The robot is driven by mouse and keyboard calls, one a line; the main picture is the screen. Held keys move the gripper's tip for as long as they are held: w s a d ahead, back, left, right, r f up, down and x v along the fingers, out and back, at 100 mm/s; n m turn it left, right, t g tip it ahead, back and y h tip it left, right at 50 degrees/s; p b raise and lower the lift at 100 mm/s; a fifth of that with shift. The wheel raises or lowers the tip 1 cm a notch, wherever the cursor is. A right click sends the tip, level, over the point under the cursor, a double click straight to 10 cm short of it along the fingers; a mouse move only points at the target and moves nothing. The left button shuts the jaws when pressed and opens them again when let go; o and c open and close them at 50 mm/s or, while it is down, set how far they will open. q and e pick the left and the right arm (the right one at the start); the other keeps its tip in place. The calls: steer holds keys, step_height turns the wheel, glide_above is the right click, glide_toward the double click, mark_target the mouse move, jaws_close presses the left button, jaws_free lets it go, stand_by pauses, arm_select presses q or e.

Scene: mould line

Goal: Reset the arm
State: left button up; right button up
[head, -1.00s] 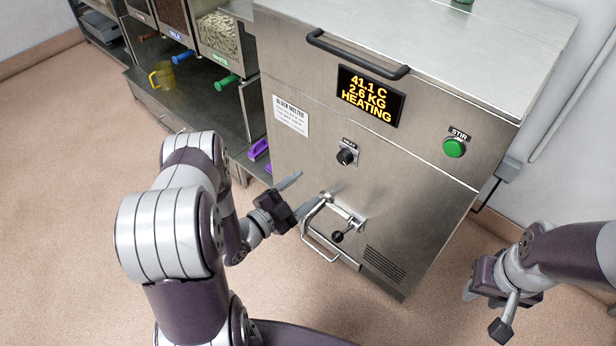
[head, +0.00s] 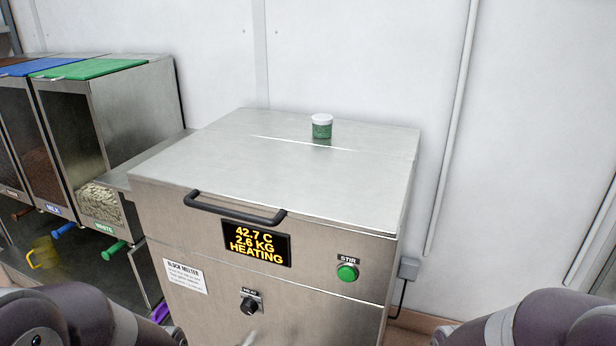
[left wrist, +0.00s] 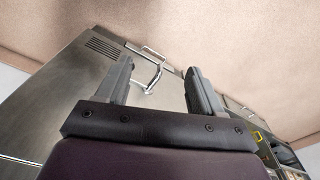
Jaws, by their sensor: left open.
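My left gripper (left wrist: 158,85) shows in the left wrist view with its two fingers apart and nothing between them. The steel block melter (head: 300,310) stands beyond it, and the melter's bent metal handle (left wrist: 153,72) appears behind the gap between the fingers, apart from them as far as I can tell. In the head view only parts of both my arms show at the bottom left and bottom right corners. Both grippers are outside the head view.
The melter's display (head: 256,243) reads 42.7 C, 2.6 KG, HEATING. A green STIR button (head: 347,272) and a dark knob (head: 249,306) are on its front.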

arm_select(q)
step_height(320, 180, up, 28)
steer(key=w+d+p, duration=0.1)
steer(key=p, duration=2.6)
steer(key=shift+m+t, duration=0.3)
